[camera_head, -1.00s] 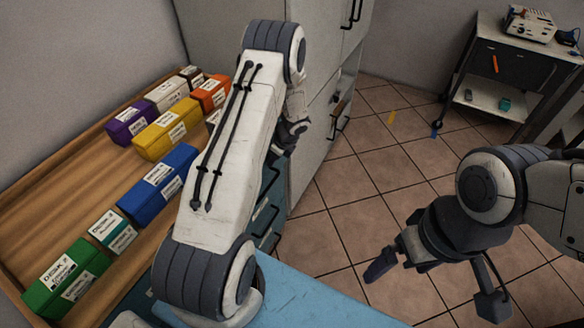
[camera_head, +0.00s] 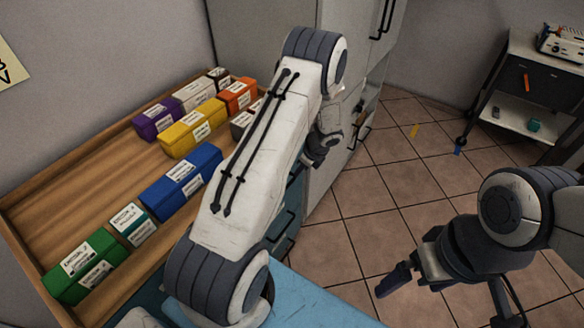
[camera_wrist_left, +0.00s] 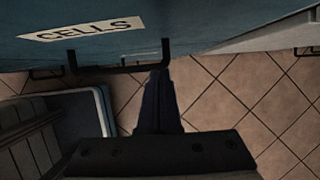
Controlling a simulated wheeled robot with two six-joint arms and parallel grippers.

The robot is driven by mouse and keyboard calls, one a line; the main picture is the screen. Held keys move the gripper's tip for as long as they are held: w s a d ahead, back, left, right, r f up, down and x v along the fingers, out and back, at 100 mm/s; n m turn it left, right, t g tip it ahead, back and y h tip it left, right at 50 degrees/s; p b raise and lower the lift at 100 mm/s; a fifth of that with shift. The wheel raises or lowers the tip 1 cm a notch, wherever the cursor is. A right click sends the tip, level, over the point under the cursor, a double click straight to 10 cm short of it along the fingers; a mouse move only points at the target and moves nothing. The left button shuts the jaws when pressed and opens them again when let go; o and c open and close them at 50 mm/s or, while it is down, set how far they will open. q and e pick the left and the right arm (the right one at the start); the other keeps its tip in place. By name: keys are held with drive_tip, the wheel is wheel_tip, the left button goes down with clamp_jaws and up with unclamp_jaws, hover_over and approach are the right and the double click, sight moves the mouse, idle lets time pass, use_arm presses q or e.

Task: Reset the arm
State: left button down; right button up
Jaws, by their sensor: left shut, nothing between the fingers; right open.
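My left arm, white with dark joints, reaches across the middle of the head view. Its gripper (camera_head: 317,160) hangs at the far end beside the cabinet, partly hidden by the arm. In the left wrist view its dark fingers (camera_wrist_left: 161,80) are shut with nothing between them. They point toward a blue drawer front labelled CELLS (camera_wrist_left: 80,29) and overlap its black handle (camera_wrist_left: 118,69) in the picture; I cannot tell whether they touch. My right gripper (camera_head: 392,283) is open and empty over the tiled floor at the lower right.
A wooden tray (camera_head: 95,192) at left holds several coloured boxes, including a green one (camera_head: 87,266) and a blue one (camera_head: 181,182). A blue worktop (camera_head: 315,300) lies below. A tall grey cabinet (camera_head: 265,40) stands behind. A cart (camera_head: 515,95) is far right; floor between is mostly clear.

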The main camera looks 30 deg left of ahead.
use_arm(q)
drive_tip(key=s+d+r+n+p, duration=0.1)
drive_tip(key=s+d+r, duration=0.1)
drive_tip(key=d+r, duration=0.5)
drive_tip(key=s+d+r+n, duration=0.15)
drive_tip(key=d+r, duration=0.35)
drive_tip(key=r, duration=0.5)
drive_tip(key=s+d+r+n+h, duration=0.1)
drive_tip(key=s+d+r, duration=0.3)
drive_tip(key=s, duration=0.4)
drive_tip(key=s+d+r+n+h+p, duration=0.1)
drive_tip(key=s+d+r+n, duration=0.3)
drive_tip(key=s, duration=0.5)
drive_tip(key=s+d+r+n+h+p, duration=0.1)
drive_tip(key=s+d+r+n+h, duration=0.2)
drive_tip(key=s+d, duration=0.4)
drive_tip(key=shift+s+d+r, duration=0.3)
drive_tip(key=shift+s+r, duration=0.6)
drive_tip(key=shift+s, duration=0.3)
drive_tip(key=shift+n, duration=0.25)
